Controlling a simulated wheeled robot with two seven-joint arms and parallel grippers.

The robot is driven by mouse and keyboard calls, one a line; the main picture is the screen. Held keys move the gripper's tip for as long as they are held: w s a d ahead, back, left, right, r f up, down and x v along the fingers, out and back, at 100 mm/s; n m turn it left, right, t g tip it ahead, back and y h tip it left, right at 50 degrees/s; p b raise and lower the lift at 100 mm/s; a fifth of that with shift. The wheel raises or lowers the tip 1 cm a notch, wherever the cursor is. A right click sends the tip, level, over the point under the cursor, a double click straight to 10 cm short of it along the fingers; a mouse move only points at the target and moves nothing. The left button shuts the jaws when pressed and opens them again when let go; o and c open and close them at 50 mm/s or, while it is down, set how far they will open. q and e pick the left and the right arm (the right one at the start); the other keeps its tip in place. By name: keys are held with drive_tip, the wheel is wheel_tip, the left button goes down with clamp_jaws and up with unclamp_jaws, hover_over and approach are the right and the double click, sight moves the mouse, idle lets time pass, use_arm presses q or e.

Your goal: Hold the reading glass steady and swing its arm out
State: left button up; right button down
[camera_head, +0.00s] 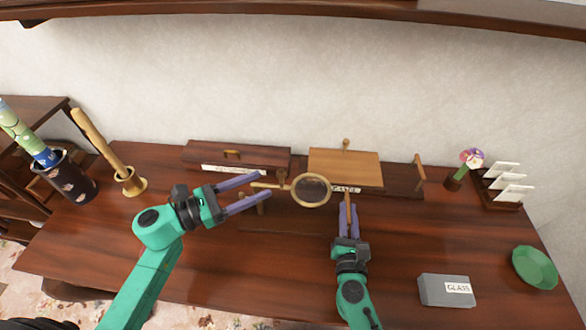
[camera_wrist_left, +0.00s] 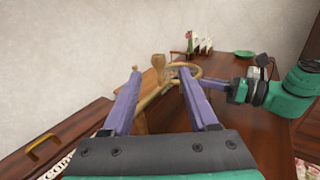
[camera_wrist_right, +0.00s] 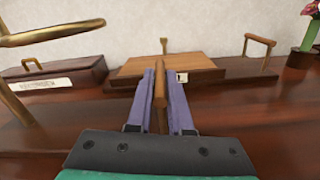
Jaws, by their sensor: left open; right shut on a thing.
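The reading glass (camera_head: 311,190) is a round lens in a brass ring, held up above the desk with a thin brass arm reaching left. Its ring also shows in the left wrist view (camera_wrist_left: 190,70), and part of the brass at the left edge of the right wrist view (camera_wrist_right: 45,36). My left gripper (camera_head: 262,184) is open, its fingers on either side of the brass arm's left end; contact is not clear. My right gripper (camera_head: 349,208) is shut on an upright wooden handle (camera_wrist_right: 162,95), just right of and below the ring.
Behind stand a long dark box (camera_head: 215,156) and a lighter wooden lid (camera_head: 330,166). A grey GLASS box (camera_head: 430,290), green bowl (camera_head: 535,267), flower and card rack (camera_head: 500,201) are at right.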

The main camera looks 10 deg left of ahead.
sight(294, 181)
use_arm(q)
drive_tip(key=x, duration=1)
drive_tip(key=shift+w, duration=0.15)
drive_tip(key=shift+f, duration=0.1)
clamp_jaws()
idle(0.7)
